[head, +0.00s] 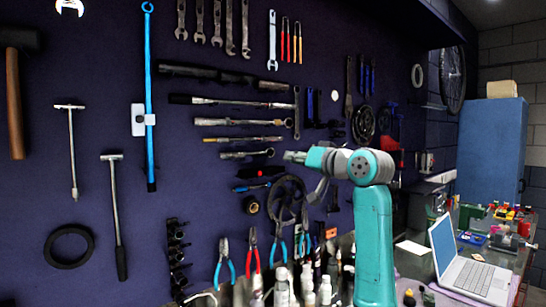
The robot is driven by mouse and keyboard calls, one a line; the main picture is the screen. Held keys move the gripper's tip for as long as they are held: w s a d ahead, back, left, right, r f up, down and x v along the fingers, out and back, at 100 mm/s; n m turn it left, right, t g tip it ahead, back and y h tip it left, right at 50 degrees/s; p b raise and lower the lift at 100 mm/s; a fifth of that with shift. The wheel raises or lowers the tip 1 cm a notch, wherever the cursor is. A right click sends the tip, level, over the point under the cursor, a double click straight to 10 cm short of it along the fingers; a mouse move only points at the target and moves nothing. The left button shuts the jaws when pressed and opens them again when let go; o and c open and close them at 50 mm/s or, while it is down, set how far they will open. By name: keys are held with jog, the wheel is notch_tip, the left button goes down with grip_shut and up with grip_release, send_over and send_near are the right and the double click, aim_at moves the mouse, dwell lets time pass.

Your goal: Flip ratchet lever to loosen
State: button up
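Several ratchet-like handle tools hang in a column on the dark wall panel: a long bar (232,102), a metal-handled one below it (240,122), a slim one (243,139) and a short one (247,154). I cannot tell which of them carries the ratchet lever, and no lever's position can be made out. My gripper (295,157) is at the end of my teal arm, in front of the wall just right of the short tool. It is small and seen from the side. I cannot see whether its fingers are apart or whether they touch anything.
Pliers (224,263) hang low on the wall, with several white bottles (282,287) below my arm. A laptop (468,262) and small coloured items (473,211) lie on the bench at right. A blue cabinet (491,150) and a bike wheel (453,79) are behind.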

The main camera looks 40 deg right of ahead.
aim_at(272, 155)
jog(key=w, duration=0.8)
jog(key=shift+w+a, duration=0.1)
jog(key=shift+w, duration=0.1)
grip_shut()
